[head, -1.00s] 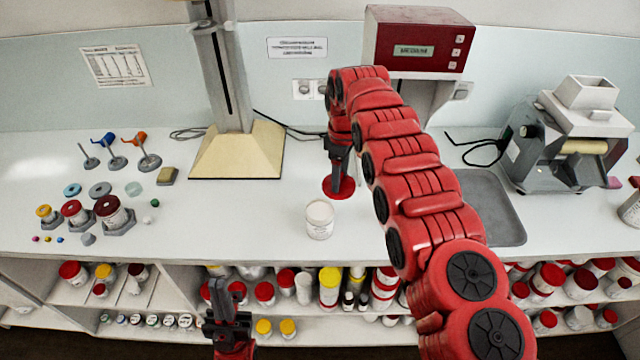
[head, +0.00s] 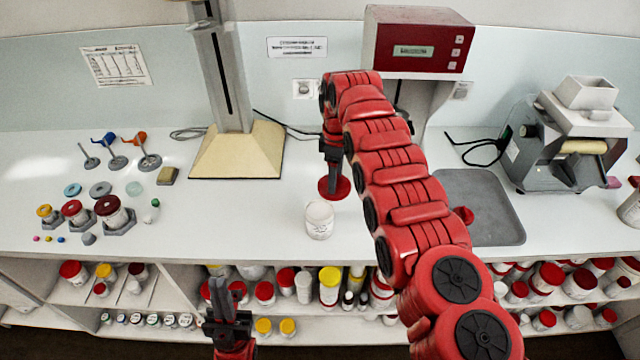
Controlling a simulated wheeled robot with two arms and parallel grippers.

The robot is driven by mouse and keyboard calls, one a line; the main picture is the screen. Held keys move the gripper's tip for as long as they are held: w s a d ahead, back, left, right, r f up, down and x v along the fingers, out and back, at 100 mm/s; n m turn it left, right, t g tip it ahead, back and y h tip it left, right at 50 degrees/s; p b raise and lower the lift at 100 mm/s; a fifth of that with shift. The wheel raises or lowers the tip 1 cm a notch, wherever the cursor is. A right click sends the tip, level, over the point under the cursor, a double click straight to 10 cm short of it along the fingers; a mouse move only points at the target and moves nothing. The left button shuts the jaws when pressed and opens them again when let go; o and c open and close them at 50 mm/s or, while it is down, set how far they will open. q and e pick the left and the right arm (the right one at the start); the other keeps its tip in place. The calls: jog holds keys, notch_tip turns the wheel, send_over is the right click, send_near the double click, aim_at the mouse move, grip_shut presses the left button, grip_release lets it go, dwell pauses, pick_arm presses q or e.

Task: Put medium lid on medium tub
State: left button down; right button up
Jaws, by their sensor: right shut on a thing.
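The medium tub (head: 319,222) is a small white open tub standing upright on the counter near its front edge. The medium lid (head: 328,190) is a flat red disc. My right gripper (head: 333,181) is shut on it, pointing down, and holds it just behind and slightly right of the tub. The lid and tub look apart; the lid's height above the counter is hard to judge. My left gripper (head: 222,292) is low in front of the counter, before the shelves, with no object visible in it; its finger gap is unclear.
A grey tray (head: 500,215) lies right of my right arm, with a red round thing (head: 464,215) partly hidden by the arm. A stand with a beige base (head: 235,160) is behind left. Capped jars (head: 110,212) stand at far left. The counter left of the tub is clear.

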jog(key=shift+s, duration=0.2)
jog(key=shift+a+f+n, duration=0.2)
jog(key=shift+a+n, duration=0.1)
jog(key=shift+a, duration=0.05)
jog(key=shift+a, duration=0.15)
jog(key=shift+a+n, duration=0.1)
jog(key=shift+n, duration=0.2)
jog(key=shift+a+f, duration=0.1)
jog(key=shift+a, duration=0.1)
jog(key=shift+s+n+p, duration=0.1)
jog(key=shift+n+p, duration=0.2)
